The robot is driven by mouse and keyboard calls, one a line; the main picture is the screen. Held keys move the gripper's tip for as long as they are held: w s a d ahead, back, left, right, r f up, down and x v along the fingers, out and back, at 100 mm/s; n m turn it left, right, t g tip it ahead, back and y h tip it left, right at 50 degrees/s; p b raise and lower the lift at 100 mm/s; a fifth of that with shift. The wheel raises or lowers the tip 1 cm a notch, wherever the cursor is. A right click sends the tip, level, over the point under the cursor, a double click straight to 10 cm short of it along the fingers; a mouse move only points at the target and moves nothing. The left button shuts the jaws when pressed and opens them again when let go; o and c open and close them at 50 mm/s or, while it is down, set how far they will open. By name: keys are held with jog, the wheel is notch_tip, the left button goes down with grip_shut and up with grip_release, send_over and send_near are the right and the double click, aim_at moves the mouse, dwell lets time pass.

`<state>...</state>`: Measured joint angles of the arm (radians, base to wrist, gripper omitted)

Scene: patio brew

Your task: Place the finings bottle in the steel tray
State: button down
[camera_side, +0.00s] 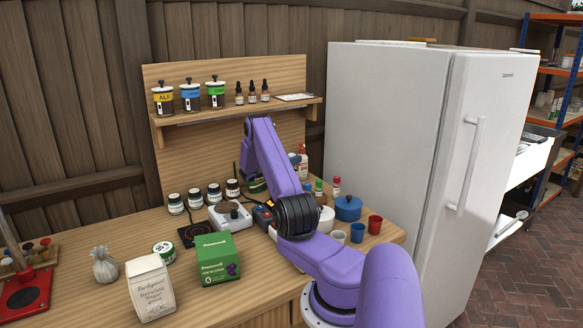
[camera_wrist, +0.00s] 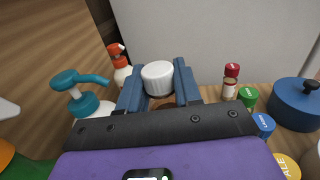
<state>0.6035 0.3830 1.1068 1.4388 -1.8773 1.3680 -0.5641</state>
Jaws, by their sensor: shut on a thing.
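My gripper (camera_wrist: 158,88) shows in the wrist view with its blue fingers shut on a white-capped bottle (camera_wrist: 158,76). The ribbed white cap sits between the fingers. Its body is mostly hidden below the cap, and I cannot read a label, so I cannot confirm that it is the finings bottle. In the side view my purple arm hides the gripper and the held bottle. I cannot make out a steel tray in either view.
A teal pump bottle (camera_wrist: 82,98) and a red-topped spray bottle (camera_wrist: 118,62) stand left of the fingers. A red-capped jar (camera_wrist: 231,82) and a blue pot (camera_wrist: 297,103) stand right. A green box (camera_side: 217,258) and a paper bag (camera_side: 150,287) stand at the bench front.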

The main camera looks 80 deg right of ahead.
jog(key=shift+f, duration=1.55)
jog(key=c, duration=0.8)
grip_release()
jog(key=shift+f, duration=0.1)
